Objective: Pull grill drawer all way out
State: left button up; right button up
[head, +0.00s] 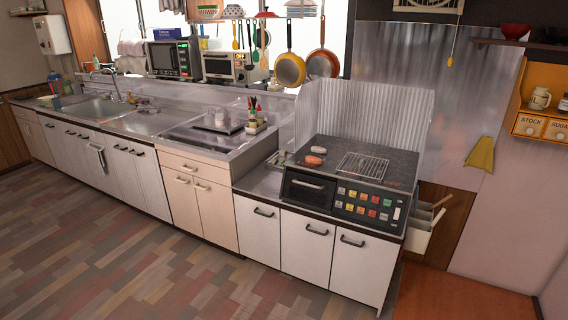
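The grill drawer (307,197) is the dark panel with a light horizontal handle on the left front of the black stove (340,152). Its front looks about level with the button panel (369,205) beside it, so it appears closed. Neither of my grippers shows in the head view, and nothing is seen touching the drawer handle.
White cabinets (308,246) with dark handles stand below the stove. A corrugated metal guard (372,118) stands behind. The wooden floor (150,240) in front is clear.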

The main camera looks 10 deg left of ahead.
aim_at(314, 190)
jog(key=i+j+u, duration=0.15)
jog(key=i+u, duration=0.6)
jog(key=i+l+u, duration=0.1)
jog(key=i+u, duration=0.25)
jog(key=i, duration=0.15)
jog(key=i+j+z, duration=0.3)
jog(key=i, duration=0.25)
jog(key=i+j+z, duration=0.25)
jog(key=i+j, duration=0.25)
